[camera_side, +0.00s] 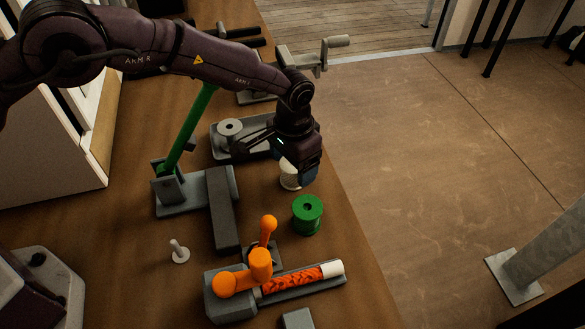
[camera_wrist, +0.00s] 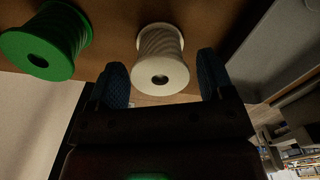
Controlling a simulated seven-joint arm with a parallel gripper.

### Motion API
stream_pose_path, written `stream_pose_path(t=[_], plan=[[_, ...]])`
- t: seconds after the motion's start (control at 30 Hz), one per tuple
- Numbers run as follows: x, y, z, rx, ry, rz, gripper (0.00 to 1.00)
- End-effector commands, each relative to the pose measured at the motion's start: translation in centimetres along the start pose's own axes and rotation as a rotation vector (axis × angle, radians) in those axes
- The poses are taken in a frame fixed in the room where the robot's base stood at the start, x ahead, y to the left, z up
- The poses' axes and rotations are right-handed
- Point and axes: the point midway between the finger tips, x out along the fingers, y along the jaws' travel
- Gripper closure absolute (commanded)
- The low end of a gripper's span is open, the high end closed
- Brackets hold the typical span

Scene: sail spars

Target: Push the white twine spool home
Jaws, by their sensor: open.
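The white twine spool (camera_side: 289,175) stands on the brown bench, partly hidden behind my gripper (camera_side: 308,178) in the side view. In the wrist view the white spool (camera_wrist: 160,62) shows its ribbed side and dark centre hole. My gripper (camera_wrist: 162,85) is open, with one blue fingertip to each side of the spool's near end. Whether the fingers touch it I cannot tell. The green spool (camera_side: 307,213) stands apart, nearer the front; it is at the upper left in the wrist view (camera_wrist: 46,42).
A grey tray (camera_side: 222,151) with a grey spool-like part (camera_side: 230,129) lies behind my gripper. A green lever (camera_side: 190,130) rises from a grey base to the left. An orange-handled fixture (camera_side: 258,266) sits in front, beside a small white peg (camera_side: 179,252). The bench edge is close on the right.

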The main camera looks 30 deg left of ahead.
Motion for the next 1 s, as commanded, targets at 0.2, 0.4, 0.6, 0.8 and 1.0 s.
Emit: stream_pose_path(t=[0.2, 0.4, 0.6, 0.8, 1.0], plan=[[0.0, 0.0, 0.0, 0.000, 0.000, 0.000, 0.48], [-0.3, 0.0, 0.0, 0.000, 0.001, 0.000, 0.61], [-2.4, 0.0, -0.1, 0.000, 0.003, 0.000, 0.61], [-4.8, 0.0, 0.0, 0.000, 0.002, 0.000, 0.61], [-7.1, 0.0, -0.1, 0.000, 0.002, 0.000, 0.61]])
